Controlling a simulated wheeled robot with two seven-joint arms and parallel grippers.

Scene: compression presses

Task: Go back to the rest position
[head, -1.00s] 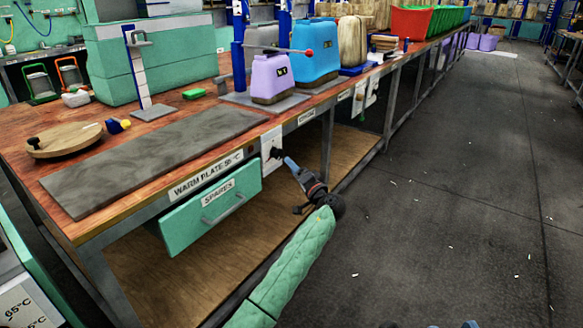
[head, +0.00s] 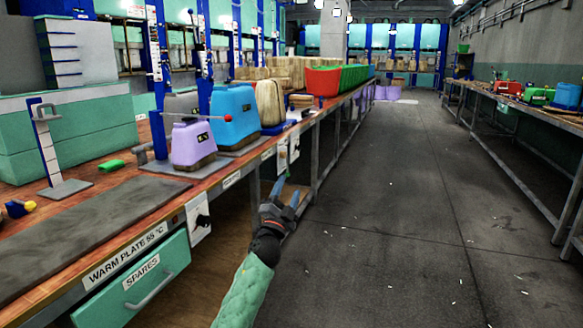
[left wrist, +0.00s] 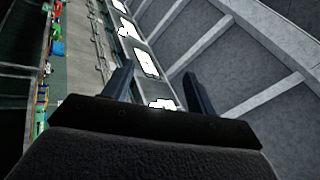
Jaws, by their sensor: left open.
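My left gripper (head: 284,190) is in front of the long workbench's front edge, over the aisle side, with its blue fingers pointing up. In the left wrist view its two fingers (left wrist: 158,88) stand apart with nothing between them. The arm in its green padded sleeve comes up from the bottom of the head view. My right gripper does not show in either view.
A second bench (head: 520,112) stands at right. The aisle floor (head: 400,220) between is open.

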